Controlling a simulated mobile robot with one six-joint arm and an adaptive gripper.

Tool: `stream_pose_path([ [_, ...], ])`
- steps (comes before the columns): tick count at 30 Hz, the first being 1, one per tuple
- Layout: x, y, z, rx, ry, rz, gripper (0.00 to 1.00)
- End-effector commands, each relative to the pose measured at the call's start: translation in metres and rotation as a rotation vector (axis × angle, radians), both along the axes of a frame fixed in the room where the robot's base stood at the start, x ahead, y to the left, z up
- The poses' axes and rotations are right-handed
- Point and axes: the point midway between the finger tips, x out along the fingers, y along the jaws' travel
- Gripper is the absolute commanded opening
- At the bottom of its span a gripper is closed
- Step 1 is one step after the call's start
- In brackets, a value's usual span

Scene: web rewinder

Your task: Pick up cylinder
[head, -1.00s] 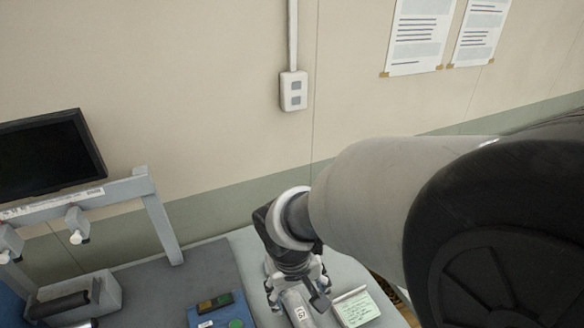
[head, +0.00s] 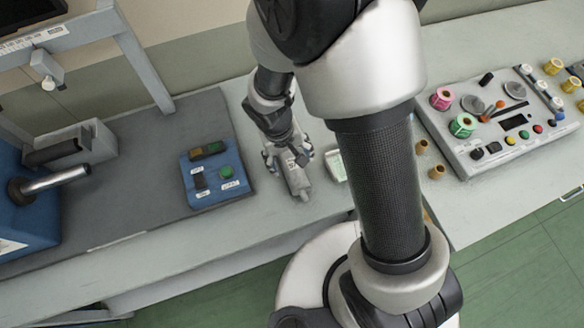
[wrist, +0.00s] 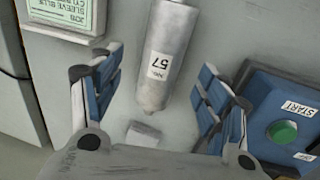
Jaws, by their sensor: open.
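A light grey cylinder (wrist: 168,50) with a white label reading "57" lies on the bench in the wrist view. Its tapered end points toward my gripper. My gripper (wrist: 158,72) is open, with blue-padded fingers on either side of the cylinder's near part and a gap to each side. In the head view my gripper (head: 287,157) is low over the bench, at the upper end of the cylinder (head: 297,182). I cannot tell the exact height of the fingers above the bench.
A blue box (head: 214,176) with a green START button stands left of the cylinder. A small card block (head: 335,166) stands to its right. A control panel (head: 470,160) with spools and knobs is farther right. A small pale block (wrist: 143,134) lies between my fingers.

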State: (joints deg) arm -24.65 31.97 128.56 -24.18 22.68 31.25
Motion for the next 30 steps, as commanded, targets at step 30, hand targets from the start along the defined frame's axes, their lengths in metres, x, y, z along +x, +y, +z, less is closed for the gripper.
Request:
stream_pose_path([
  [30,0.004,-0.004,-0.057,0.000,0.000,0.000,0.55],
])
